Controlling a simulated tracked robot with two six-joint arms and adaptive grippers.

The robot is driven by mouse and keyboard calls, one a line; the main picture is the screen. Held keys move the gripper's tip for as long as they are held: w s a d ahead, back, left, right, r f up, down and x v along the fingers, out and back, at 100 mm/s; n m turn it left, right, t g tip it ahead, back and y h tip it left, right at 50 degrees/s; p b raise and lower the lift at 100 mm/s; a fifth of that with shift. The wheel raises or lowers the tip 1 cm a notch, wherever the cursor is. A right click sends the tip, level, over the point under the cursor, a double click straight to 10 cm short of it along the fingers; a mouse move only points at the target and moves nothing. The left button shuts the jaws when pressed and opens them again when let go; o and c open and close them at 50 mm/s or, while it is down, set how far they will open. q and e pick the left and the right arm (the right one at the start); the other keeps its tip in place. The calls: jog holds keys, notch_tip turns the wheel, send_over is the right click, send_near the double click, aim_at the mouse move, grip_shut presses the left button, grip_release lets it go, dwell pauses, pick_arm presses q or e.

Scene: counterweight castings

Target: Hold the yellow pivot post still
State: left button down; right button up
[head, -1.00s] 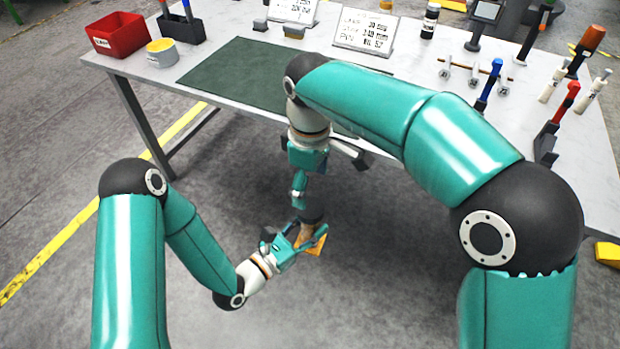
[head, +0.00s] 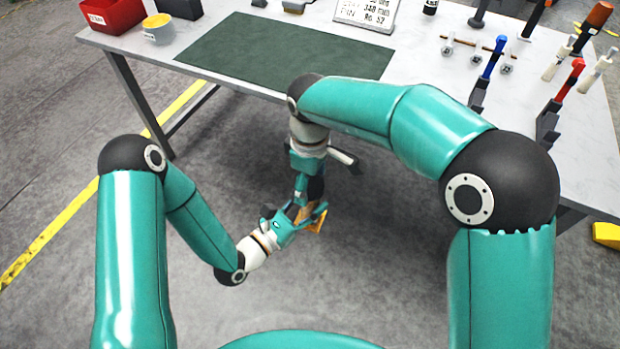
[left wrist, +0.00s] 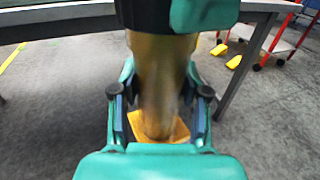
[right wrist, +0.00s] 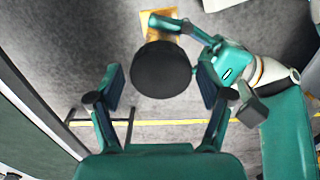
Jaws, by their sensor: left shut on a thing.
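The yellow pivot post (left wrist: 160,85) stands between the fingers of my left gripper (left wrist: 160,110) in the left wrist view. It has a yellow square foot (left wrist: 168,130) and a dark cap (right wrist: 162,70) on top. In the head view the post (head: 305,212) is mostly hidden by my grippers. My left gripper (head: 298,220) is shut on it from the side. My right gripper (right wrist: 160,88) is open above, its fingers on either side of the cap in the right wrist view, with gaps showing. I cannot tell how deep the cap is between them.
A workbench (head: 430,75) stands ahead, with a dark green mat (head: 285,50), a red bin (head: 112,14), a yellow-rimmed tub (head: 159,28) and upright tools at the right. A bench leg (head: 140,105) is at the left. The grey floor around the post is clear.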

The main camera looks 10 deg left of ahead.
jog(key=c, duration=1)
jog(key=o, duration=1.4)
jog(key=shift+c, duration=0.2)
jog(key=shift+r, duration=0.15)
notch_tip(320, 180, up, 12)
jog(key=shift+w+f, duration=0.1)
jog(key=shift+f, duration=0.15)
